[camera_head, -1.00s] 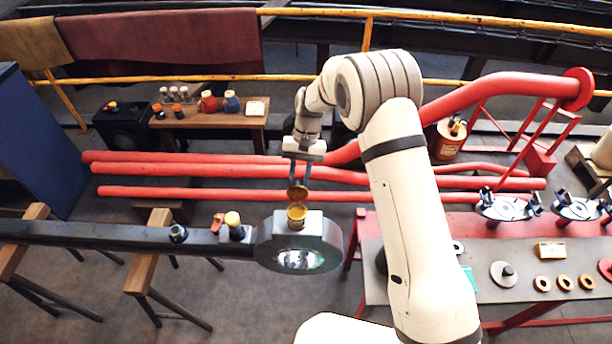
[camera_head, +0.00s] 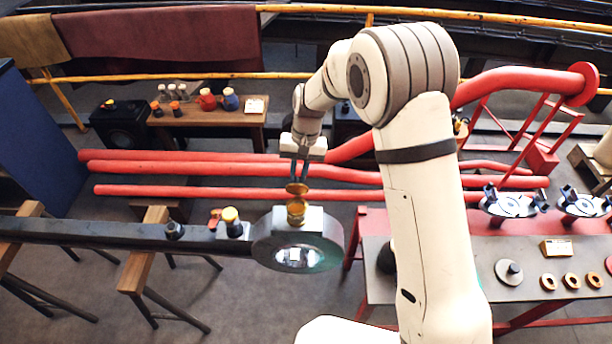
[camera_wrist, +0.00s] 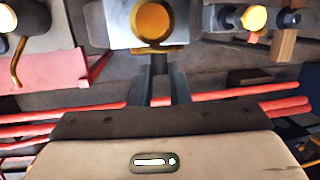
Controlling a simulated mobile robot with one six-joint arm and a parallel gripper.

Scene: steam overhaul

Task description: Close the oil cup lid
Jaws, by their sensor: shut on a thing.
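The brass oil cup (camera_head: 297,213) stands on top of the round grey rod end (camera_head: 262,250). Its lid (camera_head: 297,189) is raised above the far side of the cup, and the two are apart at the front. In the wrist view the cup (camera_wrist: 152,20) is a round gold shape and the lid (camera_wrist: 160,48) a thin gold edge. My gripper (camera_head: 298,181) comes down from above and behind, its fingers close together at the lid. In the wrist view the fingertips (camera_wrist: 159,68) meet at the lid's edge; the exact contact is hard to see.
A yellow-topped fitting (camera_head: 232,220) and a dark fitting (camera_head: 174,230) stand on the rod to the left. Red pipes (camera_head: 200,169) run behind. A workbench with parts (camera_head: 470,277) is at right, and a wooden bench (camera_head: 205,118) with jars is at back left.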

